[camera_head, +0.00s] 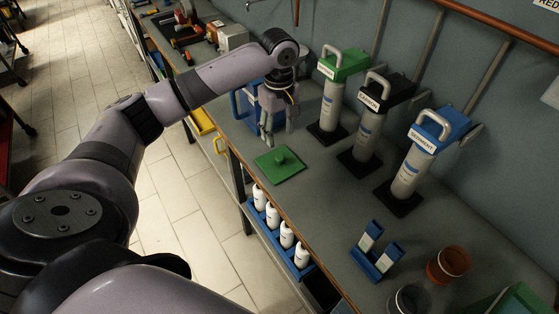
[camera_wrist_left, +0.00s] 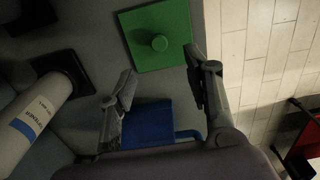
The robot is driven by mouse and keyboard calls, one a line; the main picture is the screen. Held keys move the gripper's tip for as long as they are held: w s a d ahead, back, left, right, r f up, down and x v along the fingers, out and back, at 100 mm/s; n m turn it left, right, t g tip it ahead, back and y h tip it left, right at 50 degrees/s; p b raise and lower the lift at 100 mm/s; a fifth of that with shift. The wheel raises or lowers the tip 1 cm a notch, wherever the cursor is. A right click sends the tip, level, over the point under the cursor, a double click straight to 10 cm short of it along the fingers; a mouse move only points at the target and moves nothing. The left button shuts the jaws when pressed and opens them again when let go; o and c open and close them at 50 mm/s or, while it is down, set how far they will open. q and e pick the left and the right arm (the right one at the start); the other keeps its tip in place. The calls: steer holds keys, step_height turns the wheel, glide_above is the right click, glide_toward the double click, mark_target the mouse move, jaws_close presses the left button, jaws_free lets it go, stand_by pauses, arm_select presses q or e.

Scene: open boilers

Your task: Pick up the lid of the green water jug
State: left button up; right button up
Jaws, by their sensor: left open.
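A flat square green lid with a round knob (camera_head: 279,165) lies on the grey bench near its front edge. It also shows at the top of the left wrist view (camera_wrist_left: 158,40), with the knob facing up. My left gripper (camera_head: 278,135) is open and points down over the bench, just behind the lid in the head view. In the left wrist view its fingers (camera_wrist_left: 160,78) are apart, with nothing between the tips, and the lid lies beyond them. No green jug can be made out for sure. My right gripper is not in view.
A blue item with a handle (camera_wrist_left: 148,122) stands close to my left gripper. Filter housings with green (camera_head: 333,105), black (camera_head: 370,125) and blue (camera_head: 408,165) tops stand behind. White bottles (camera_head: 272,216) sit in a low front rack.

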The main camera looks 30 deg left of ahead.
mark_target(280, 157)
arm_select(q)
steer(key=f, duration=0.3)
steer(key=shift+w+f, duration=0.3)
steer(key=shift+w, duration=0.05)
steer(key=shift+f+p, duration=0.3)
steer(key=shift+f, duration=0.25)
steer(key=shift+s+f, duration=0.15)
steer(key=shift+f, duration=0.05)
steer(key=f, duration=0.2)
steer(key=f+p, duration=0.1)
steer(key=f, duration=0.1)
steer(key=shift+s+d+f, duration=0.15)
steer(key=shift+s+f, duration=0.05)
steer(key=shift+f, duration=0.2)
steer(key=c, duration=1.1)
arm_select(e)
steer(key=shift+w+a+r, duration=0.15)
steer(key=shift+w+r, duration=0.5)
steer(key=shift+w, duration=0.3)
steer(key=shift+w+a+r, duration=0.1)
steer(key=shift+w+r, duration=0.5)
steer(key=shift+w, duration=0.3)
